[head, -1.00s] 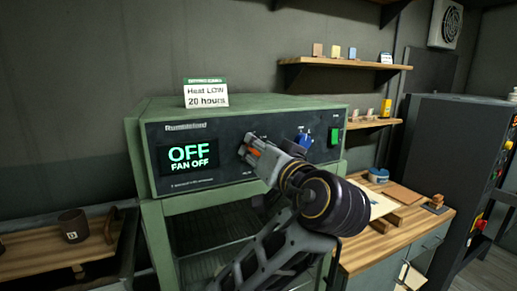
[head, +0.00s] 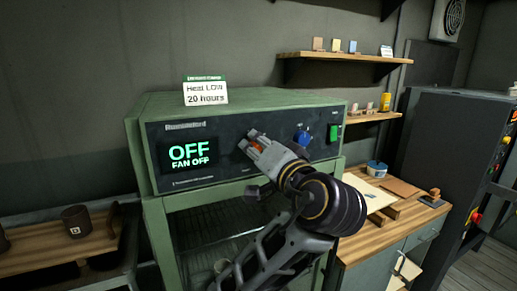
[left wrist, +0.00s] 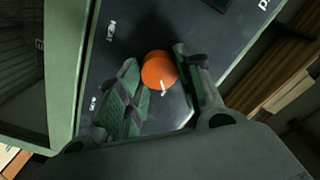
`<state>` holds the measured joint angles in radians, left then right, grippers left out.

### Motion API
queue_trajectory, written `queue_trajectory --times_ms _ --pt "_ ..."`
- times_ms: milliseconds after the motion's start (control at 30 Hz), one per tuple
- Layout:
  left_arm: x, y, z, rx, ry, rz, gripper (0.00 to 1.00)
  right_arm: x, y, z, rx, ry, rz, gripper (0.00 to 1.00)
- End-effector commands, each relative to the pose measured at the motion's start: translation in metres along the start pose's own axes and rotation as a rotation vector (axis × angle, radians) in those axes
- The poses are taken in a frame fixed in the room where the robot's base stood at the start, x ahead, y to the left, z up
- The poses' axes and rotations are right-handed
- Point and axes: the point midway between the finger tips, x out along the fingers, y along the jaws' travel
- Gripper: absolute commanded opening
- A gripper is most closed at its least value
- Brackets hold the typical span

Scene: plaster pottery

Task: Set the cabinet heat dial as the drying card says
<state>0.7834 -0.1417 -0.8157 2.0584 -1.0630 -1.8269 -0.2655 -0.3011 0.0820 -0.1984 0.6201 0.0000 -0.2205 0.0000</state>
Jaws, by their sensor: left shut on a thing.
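The drying card (head: 206,94) stands on top of the green cabinet (head: 250,102) and reads "Heat LOW, 20 hours". The cabinet display (head: 189,154) reads "OFF, FAN OFF". The orange heat dial (left wrist: 157,68) has a white pointer mark and sits on the dark panel, with the word HEAT printed near it. My left gripper (head: 254,142) is at the panel, shut on the heat dial; its fingers (left wrist: 155,80) lie on either side of it in the left wrist view. In the head view the gripper mostly hides the dial. My right gripper is not in view.
A blue knob (head: 302,138) and a green switch (head: 335,131) are on the panel to the right of my gripper. A wooden worktop (head: 400,222) with boards stands at the right. A dark mug (head: 76,221) sits on a wooden surface at the left.

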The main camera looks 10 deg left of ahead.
Motion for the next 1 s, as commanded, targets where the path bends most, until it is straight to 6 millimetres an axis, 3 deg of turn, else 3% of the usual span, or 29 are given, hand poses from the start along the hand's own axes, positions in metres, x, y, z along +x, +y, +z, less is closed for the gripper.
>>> queue_trajectory --times_ms 100,133,300,733,1000 --pt "0.0 0.0 0.0 0.0 0.001 0.001 0.12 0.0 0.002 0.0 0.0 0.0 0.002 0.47" --pt "0.0 0.0 0.0 0.0 0.001 0.001 0.38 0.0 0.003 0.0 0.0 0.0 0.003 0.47" --pt "0.0 0.0 0.0 0.0 0.001 0.001 0.56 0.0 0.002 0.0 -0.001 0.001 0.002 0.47" --pt "-0.004 0.0 0.0 -0.001 0.001 0.001 0.56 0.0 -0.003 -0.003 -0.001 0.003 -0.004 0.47" --pt "-0.028 0.001 -0.001 -0.001 0.002 0.003 0.56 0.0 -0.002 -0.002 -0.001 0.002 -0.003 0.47"
